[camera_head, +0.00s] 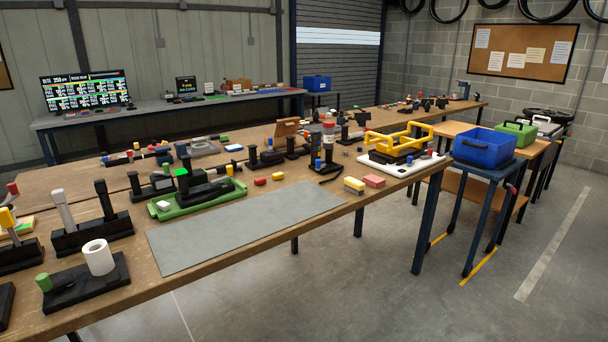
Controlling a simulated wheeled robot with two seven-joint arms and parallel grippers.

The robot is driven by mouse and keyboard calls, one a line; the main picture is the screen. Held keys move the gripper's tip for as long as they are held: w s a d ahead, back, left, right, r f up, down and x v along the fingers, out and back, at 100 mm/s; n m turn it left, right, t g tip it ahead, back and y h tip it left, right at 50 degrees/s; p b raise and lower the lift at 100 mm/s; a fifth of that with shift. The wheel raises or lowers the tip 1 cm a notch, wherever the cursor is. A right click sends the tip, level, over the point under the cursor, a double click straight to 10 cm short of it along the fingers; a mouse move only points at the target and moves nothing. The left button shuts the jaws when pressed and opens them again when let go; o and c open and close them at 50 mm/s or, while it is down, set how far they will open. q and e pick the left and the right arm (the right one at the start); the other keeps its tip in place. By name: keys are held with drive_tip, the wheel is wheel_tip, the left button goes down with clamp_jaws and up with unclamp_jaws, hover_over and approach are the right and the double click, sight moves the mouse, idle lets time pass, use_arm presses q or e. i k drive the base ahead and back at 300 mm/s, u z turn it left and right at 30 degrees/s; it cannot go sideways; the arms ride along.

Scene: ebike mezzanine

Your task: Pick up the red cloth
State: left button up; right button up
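A small flat red piece (373,181) lies near the front edge of the long wooden workbench (262,252), right of a yellow and white block (354,185). It may be the red cloth, but it is too small to tell cloth from a block. A smaller red piece (260,181) lies farther left on the bench, next to a yellow piece (278,176). Neither of my grippers is in view.
A grey mat (245,225) lies bare along the bench front. A white board (401,167) with a yellow frame (399,140) stands right of the red piece. A green tray (198,205), black holders and a white roll (98,257) stand left. A blue bin (484,148) stands right.

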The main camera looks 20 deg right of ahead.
sight(374, 181)
drive_tip(key=u, duration=0.2)
drive_tip(key=i, duration=0.8)
drive_tip(key=z, duration=0.85)
drive_tip(key=i, duration=0.55)
drive_tip(key=z, duration=0.6)
